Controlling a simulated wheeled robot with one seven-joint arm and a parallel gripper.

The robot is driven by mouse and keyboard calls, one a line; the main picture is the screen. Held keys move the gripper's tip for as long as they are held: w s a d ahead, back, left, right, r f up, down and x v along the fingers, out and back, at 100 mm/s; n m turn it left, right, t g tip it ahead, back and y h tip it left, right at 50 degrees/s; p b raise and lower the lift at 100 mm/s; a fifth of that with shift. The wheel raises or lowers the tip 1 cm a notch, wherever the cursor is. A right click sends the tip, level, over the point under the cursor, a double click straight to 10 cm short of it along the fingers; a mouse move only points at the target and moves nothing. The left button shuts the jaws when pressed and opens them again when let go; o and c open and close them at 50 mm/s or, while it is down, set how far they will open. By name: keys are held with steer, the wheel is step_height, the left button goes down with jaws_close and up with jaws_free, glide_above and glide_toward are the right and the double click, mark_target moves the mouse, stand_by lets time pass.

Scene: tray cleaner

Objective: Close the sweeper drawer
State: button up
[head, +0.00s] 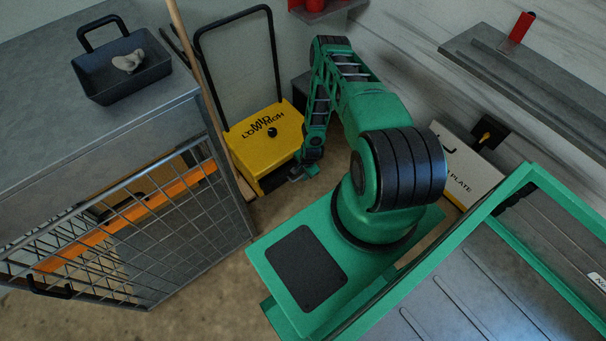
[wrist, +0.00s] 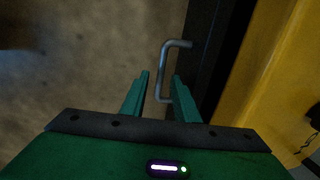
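The yellow sweeper (head: 262,150) stands on the floor with a tall black push handle. Its drawer (head: 274,181) shows as a dark part low on the front; how far out it sits is hard to tell. In the wrist view the drawer is a dark panel (wrist: 207,55) beside the sweeper's yellow body (wrist: 262,80). A grey metal bar handle (wrist: 163,72) sticks out from the panel. My gripper (wrist: 160,75) is open, with one green finger on each side of the lower part of this handle. In the head view my gripper (head: 301,173) is small, at the sweeper's lower right.
A grey counter (head: 60,150) with a black tray (head: 110,85) stands at the left, above a wire-mesh door (head: 130,230). A wooden pole (head: 205,80) leans between counter and sweeper. A white box (head: 465,165) stands right of my arm. Bare floor (head: 205,290) lies in front.

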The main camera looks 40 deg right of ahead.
jaws_close()
steer(key=shift+w, duration=2)
jaws_free()
steer(key=shift+w, duration=0.1)
steer(key=shift+r, duration=0.1)
step_height(320, 180, up, 10)
steer(key=s, duration=0.2)
steer(key=shift+s+r, duration=0.15)
steer(key=shift+r, duration=0.05)
